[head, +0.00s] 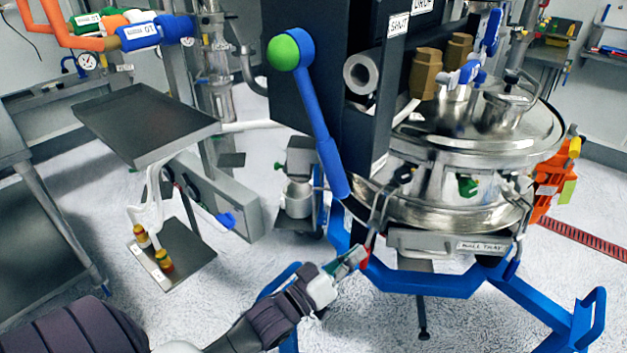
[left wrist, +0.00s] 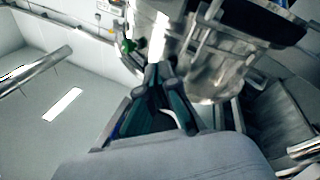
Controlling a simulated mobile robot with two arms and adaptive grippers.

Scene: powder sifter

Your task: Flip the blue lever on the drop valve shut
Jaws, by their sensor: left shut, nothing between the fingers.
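A long blue lever (head: 322,125) with a green ball knob (head: 284,52) stands steeply tilted before the dark housing, left of the steel sifter (head: 480,140). Smaller blue handles (head: 490,32) show at the upper right, near the DROP sign (head: 423,5). I cannot tell which blue piece belongs to the drop valve. My left gripper (head: 361,258) is shut and empty, below the long lever's lower end and beside the sifter's lower left rim. In the left wrist view its fingers (left wrist: 155,75) point at the steel vessel (left wrist: 222,65). My right gripper is out of view.
The blue frame (head: 430,282) runs under the sifter, close to my left gripper. A label tray (head: 440,243) sits under the sifter's rim. A dark shelf (head: 145,122) and a small stand with bottles (head: 172,262) are at the left. An orange unit (head: 550,185) stands at the right.

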